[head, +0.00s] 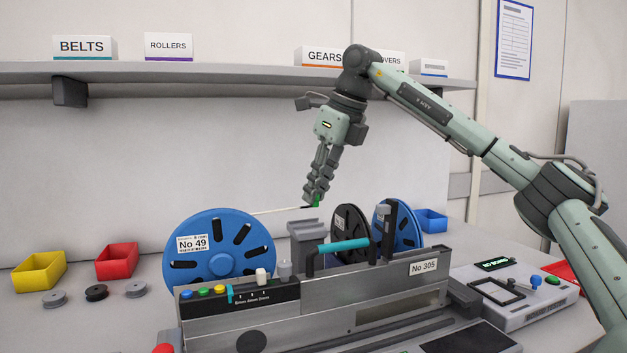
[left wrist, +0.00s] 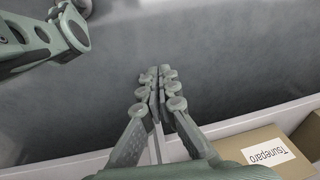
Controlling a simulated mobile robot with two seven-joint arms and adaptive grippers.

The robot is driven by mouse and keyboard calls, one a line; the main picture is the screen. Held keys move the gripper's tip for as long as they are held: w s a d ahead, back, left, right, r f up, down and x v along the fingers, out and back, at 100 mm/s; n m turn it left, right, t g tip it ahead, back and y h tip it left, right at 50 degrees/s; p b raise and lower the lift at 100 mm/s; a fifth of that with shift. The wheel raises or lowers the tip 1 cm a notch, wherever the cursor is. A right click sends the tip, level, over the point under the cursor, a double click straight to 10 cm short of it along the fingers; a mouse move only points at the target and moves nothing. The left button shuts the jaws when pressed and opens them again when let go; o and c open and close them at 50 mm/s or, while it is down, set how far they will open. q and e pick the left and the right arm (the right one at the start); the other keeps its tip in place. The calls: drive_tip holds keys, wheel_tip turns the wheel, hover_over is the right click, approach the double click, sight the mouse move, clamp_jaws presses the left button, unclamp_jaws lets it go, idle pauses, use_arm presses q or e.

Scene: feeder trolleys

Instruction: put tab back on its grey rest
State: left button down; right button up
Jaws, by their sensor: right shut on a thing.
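My right gripper (head: 316,198) hangs above the feeder trolley, pointing down, its fingers shut on a small green tab (head: 316,201). Most of the tab is hidden by the fingertips. A thin pale strip (head: 280,211) runs from near the tab leftward to the blue reel No 49 (head: 222,262). A grey block (head: 308,228), perhaps the grey rest, stands just below the gripper, apart from it. My left gripper (left wrist: 157,80) shows only in the left wrist view, its fingers together with nothing seen between them.
The feeder No 305 (head: 370,290) carries a teal handle (head: 343,245). Dark (head: 350,232) and blue (head: 402,225) reels stand behind it. Yellow (head: 40,271) and red (head: 117,261) bins stand left. A shelf (head: 200,71) runs above. A cardboard box (left wrist: 265,150) is near my left gripper.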

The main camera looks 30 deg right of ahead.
sight(316, 204)
drive_tip(key=shift+w+f+b, duration=0.1)
drive_tip(key=shift+f+b, duration=0.45)
drive_tip(key=shift+f, duration=0.15)
drive_tip(key=shift+f+b, duration=0.35)
use_arm(q)
drive_tip(key=w+d+r, duration=0.1)
drive_tip(key=w+r, duration=0.3)
drive_tip(key=r, duration=0.2)
drive_tip(key=shift+r+t, duration=0.35)
drive_tip(key=shift+t, duration=0.05)
drive_tip(key=shift+w+r, duration=0.1)
drive_tip(key=shift+r, duration=0.15)
drive_tip(key=shift+f, duration=0.35)
use_arm(e)
drive_tip(key=shift+f, duration=0.6)
drive_tip(key=o, duration=0.9)
drive_tip(key=shift+c, duration=0.2)
drive_tip(key=v, duration=1.2)
